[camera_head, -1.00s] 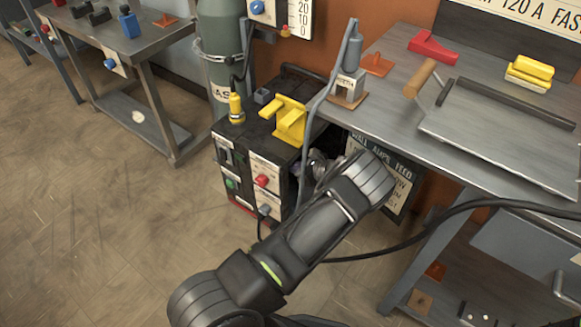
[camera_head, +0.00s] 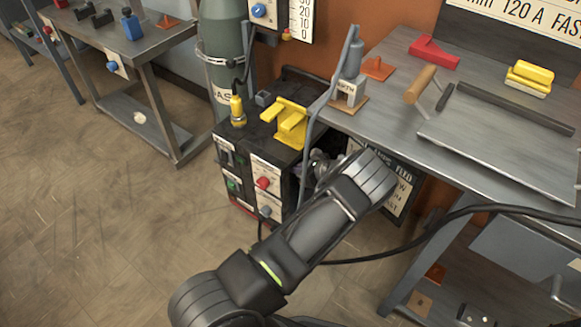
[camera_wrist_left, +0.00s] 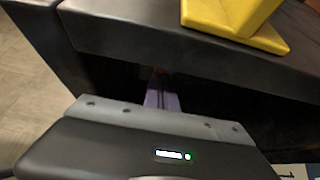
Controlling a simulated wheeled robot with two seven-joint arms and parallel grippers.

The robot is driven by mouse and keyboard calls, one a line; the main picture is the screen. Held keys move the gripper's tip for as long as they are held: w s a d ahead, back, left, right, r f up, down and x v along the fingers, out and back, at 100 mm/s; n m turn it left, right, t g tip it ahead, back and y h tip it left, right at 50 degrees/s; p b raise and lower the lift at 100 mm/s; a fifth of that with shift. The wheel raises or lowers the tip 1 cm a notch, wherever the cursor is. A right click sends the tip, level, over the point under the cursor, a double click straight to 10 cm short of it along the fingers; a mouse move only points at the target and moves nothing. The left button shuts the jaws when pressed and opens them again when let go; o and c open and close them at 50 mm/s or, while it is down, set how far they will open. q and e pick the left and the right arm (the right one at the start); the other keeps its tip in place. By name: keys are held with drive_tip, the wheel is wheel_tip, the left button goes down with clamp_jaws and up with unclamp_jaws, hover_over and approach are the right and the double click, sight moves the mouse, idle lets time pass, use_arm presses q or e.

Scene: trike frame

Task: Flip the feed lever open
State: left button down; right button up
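The welding feed machine (camera_head: 262,140) is a dark box with a labelled front panel, standing between the gas cylinder and the bench. My left arm reaches to its right side, and the wrist (camera_head: 322,168) is close against it. The fingers are hidden in the head view. In the left wrist view, the gripper's housing faces a dark recess in the machine's side. A narrow purplish part (camera_wrist_left: 160,97) shows there, with a small reddish spot above it. I cannot tell whether this is the feed lever or my fingers. My right gripper is not in view.
A yellow bracket (camera_head: 291,122) stands on the machine's top. A grey hose or post rises beside my wrist. The steel bench (camera_head: 400,105) overhangs on the right, and a black cable (camera_head: 400,245) crosses below it. Open floor (camera_head: 90,240) lies to the left.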

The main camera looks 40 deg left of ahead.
use_arm(q)
drive_tip(key=shift+a+r, duration=0.7)
drive_tip(key=shift+r, duration=0.2)
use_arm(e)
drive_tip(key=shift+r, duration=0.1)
use_arm(q)
drive_tip(key=d+p, duration=0.2)
drive_tip(key=d, duration=1.4)
drive_tip(key=shift+w+d, duration=0.15)
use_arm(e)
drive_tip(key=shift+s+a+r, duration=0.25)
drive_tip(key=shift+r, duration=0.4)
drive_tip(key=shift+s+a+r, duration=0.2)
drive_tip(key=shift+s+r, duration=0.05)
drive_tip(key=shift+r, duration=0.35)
